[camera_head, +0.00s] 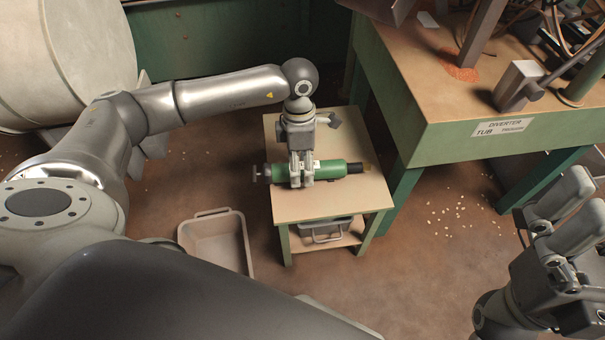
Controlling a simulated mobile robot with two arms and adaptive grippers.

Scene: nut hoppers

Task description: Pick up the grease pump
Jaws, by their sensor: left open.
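The grease pump, a green cylinder (330,169) with dark ends, lies on its side on a small wooden-topped table (345,202). My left gripper (302,180) points down over the pump's left half. Its fingers are open and reach to the pump, hiding part of the green body. Whether they touch it cannot be told. My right gripper (563,210) shows at the right edge, away from the small table and partly cut off by the frame. Its opening cannot be made out.
A green bench (490,137) labelled "DIVERTER TUB" stands right of the small table. A grey bin (325,232) sits on the table's lower shelf. An open beige tub (212,213) is on the floor to the left. Pale bits (461,210) are scattered on the floor.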

